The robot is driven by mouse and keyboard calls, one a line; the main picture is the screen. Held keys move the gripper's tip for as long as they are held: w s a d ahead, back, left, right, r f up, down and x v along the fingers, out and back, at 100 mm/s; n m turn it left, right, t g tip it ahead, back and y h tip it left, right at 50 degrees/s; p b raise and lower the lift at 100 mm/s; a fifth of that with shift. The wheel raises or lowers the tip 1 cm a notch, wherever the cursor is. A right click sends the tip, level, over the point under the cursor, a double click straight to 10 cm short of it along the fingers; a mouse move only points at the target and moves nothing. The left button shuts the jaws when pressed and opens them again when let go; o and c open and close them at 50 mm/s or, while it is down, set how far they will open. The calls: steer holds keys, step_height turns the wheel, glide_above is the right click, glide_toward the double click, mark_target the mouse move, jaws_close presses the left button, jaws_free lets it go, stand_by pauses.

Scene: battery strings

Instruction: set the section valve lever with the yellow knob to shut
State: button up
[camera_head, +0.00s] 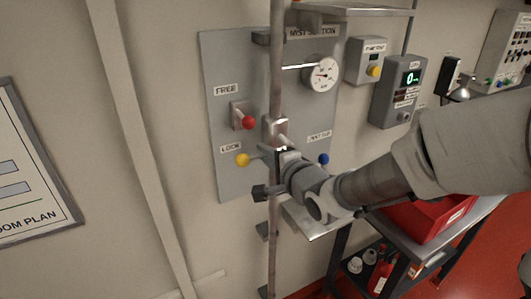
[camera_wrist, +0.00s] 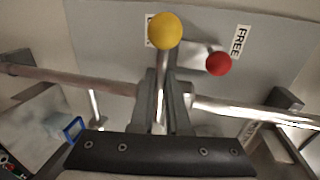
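The section valve's yellow knob (camera_head: 243,160) is at the lower left of the grey panel, left of the vertical pipe. Its lever runs sideways from the pipe, across it. In the wrist view the yellow knob (camera_wrist: 166,30) is at the top centre, and its bright stem runs down between my fingers. My gripper (camera_head: 281,152) is at the pipe, right of the knob. In the wrist view my gripper (camera_wrist: 164,103) has its fingers close together on both sides of the stem, apparently clamped on it. The valve body is mostly hidden by my fingers.
A red-knobbed lever (camera_head: 248,122) sits above, between the FREE and LOCK labels; a blue knob (camera_head: 323,159) is to the right. The vertical pipe (camera_head: 274,220) runs past the panel (camera_head: 222,75). A gauge (camera_head: 322,74) is at upper right. A red bin (camera_head: 432,222) stands on a trolley.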

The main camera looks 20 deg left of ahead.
steer(key=o, duration=0.4)
steer(key=shift+r, duration=0.1)
steer(key=shift+b+v, duration=2.75)
steer(key=shift+v, duration=5.95)
steer(key=shift+r, duration=0.1)
